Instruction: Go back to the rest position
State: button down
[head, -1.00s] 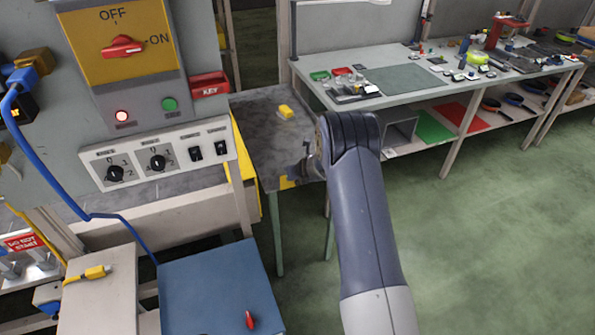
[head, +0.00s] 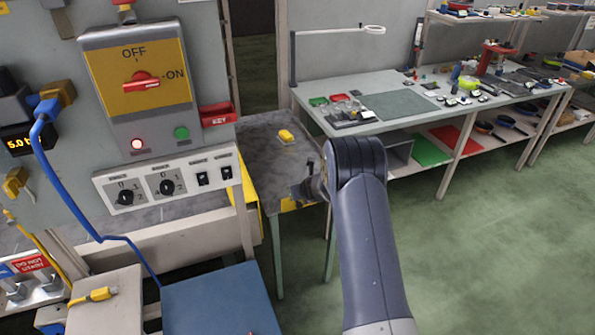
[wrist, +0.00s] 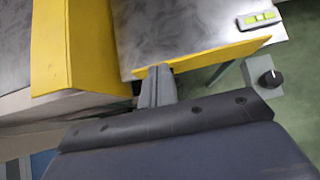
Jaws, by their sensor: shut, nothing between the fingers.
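My gripper shows at the bottom of the wrist view, with its fingers (wrist: 157,86) together and nothing between them. It is over the near edge of a grey metal-topped table (wrist: 190,25) with a yellow front edge. In the head view my arm reaches up from the lower right, and the gripper (head: 303,190) is mostly hidden beside my arm's dark joint, near the front corner of the same table (head: 262,150).
A control panel with a red rotary switch (head: 141,80) stands at the left, with a blue cable (head: 62,185) hanging from it. A blue-topped stand (head: 220,302) is below. A workbench (head: 450,105) with parts runs along the back right. Green floor (head: 490,260) is open at the right.

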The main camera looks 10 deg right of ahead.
jog(key=shift+w+a+r+p, duration=0.1)
jog(key=shift+w+r+p, duration=0.2)
jog(key=shift+r+p, duration=0.5)
jog(key=shift+w+d+r+p, duration=0.1)
jog(key=shift+w+r+p, duration=0.25)
jog(key=shift+r+p, duration=0.5)
jog(key=shift+w+a+r+p, duration=0.1)
jog(key=shift+w+r+p, duration=0.3)
jog(key=shift+r, duration=0.7)
jog(key=shift+s+f, duration=0.1)
jog(key=b, duration=0.9)
send_near(298, 205)
jog(key=w+f, duration=0.3)
jog(key=w, duration=0.2)
jog(key=shift+w+a+f+p, duration=0.1)
jog(key=shift+w+a+p, duration=0.2)
jog(key=shift+w, duration=0.25)
jog(key=shift+w+a+p, duration=0.15)
jog(key=shift+w+a, duration=0.1)
jog(key=shift+w, duration=0.25)
jog(key=shift+a, duration=0.15)
